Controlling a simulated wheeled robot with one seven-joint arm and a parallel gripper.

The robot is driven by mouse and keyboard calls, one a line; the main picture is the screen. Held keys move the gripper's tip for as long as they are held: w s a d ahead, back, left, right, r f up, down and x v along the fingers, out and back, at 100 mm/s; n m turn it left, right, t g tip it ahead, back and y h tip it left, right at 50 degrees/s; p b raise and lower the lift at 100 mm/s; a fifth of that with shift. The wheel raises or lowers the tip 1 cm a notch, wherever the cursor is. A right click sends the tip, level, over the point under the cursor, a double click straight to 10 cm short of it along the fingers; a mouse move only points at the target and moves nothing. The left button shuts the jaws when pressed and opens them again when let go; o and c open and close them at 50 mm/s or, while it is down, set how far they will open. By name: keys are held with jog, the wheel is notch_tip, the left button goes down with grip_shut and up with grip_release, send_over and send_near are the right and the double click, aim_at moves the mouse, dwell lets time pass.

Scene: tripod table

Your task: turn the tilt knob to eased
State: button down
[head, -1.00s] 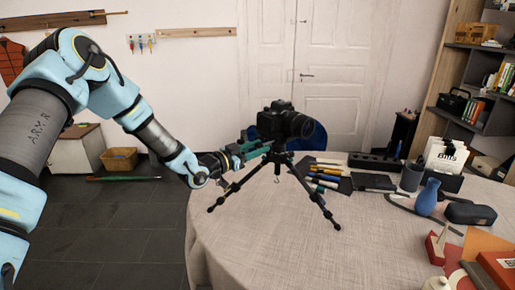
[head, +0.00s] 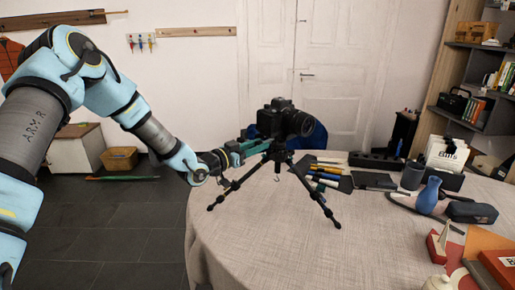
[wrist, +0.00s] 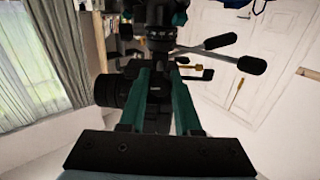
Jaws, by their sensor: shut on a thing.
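A black camera (head: 284,120) sits on a small black tripod (head: 312,195) that stands with spread legs on the round table. My gripper (head: 264,147) reaches in from the left at the tripod head, just under the camera. In the wrist view the two teal fingers of my gripper (wrist: 163,76) close on a dark part at the tripod head, which I take to be the tilt knob. The fingers mostly hide it, and its setting cannot be read. The camera (wrist: 115,90) shows left of the fingers. Levers with dark grips (wrist: 252,65) stick out to the right.
The cloth-covered table (head: 250,235) is clear in front of the tripod. Pens (head: 325,178) lie close to its right. A blue vase (head: 428,196), a dark case (head: 471,213) and books stand farther right.

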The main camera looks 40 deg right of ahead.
jog(key=n+b, duration=0.2)
jog(key=n, duration=0.1)
jog(key=shift+f, duration=0.1)
jog(key=n+b, duration=0.1)
jog(key=n, duration=0.8)
jog(key=shift+n, duration=2.1)
jog(key=c, duration=0.6)
grip_release()
jog(key=shift+r, duration=0.2)
